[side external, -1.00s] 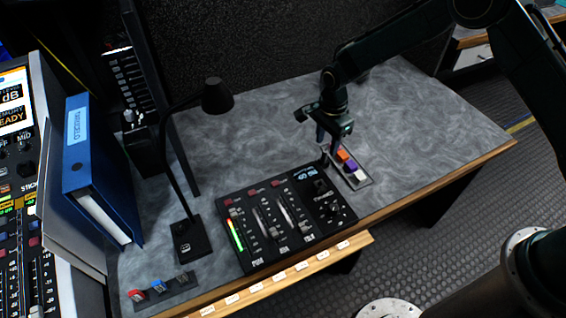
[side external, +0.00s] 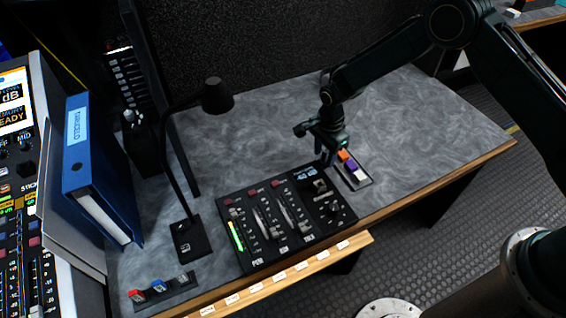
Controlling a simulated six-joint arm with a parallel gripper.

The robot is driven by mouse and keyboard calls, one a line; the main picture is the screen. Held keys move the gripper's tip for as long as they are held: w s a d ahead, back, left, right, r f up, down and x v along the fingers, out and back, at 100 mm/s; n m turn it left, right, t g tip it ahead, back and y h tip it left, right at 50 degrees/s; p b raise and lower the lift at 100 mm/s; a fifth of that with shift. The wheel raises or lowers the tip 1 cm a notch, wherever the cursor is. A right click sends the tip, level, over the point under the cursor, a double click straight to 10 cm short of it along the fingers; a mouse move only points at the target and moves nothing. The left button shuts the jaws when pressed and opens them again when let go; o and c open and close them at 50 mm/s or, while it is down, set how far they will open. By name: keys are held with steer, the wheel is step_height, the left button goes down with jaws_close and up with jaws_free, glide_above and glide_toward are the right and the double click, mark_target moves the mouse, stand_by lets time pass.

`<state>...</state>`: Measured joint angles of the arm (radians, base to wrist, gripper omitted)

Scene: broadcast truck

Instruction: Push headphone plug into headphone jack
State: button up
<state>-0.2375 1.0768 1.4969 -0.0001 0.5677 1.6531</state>
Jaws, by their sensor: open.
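A black audio control panel (side external: 284,251) with faders, knobs and a lit green meter lies on the grey desk. My gripper (side external: 323,163) points down just above the panel's far right corner, beside a small tray of coloured pieces. Its jaws are open. The headphone plug is too small and dark to make out near the jaws. The headphone jack cannot be told apart from the dark fittings at the panel's right end, partly behind the gripper.
The tray (side external: 366,184) holds orange, purple and white pieces close to the gripper. A desk lamp (side external: 218,97) and blue binder (side external: 100,165) stand at the left. Small coloured switches (side external: 159,287) sit at the front left. The desk (side external: 440,130) is clear at right.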

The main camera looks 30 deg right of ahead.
mark_target(325, 151)
stand_by(0.3)
jaws_close()
steer(key=shift+r, duration=0.1)
step_height(325, 151, up, 20)
stand_by(0.9)
stand_by(0.5)
steer(key=s+a+f, duration=0.6)
steer(key=s+f, duration=0.2)
steer(key=shift+a+f, duration=0.15)
steer(key=shift+f, duration=0.05)
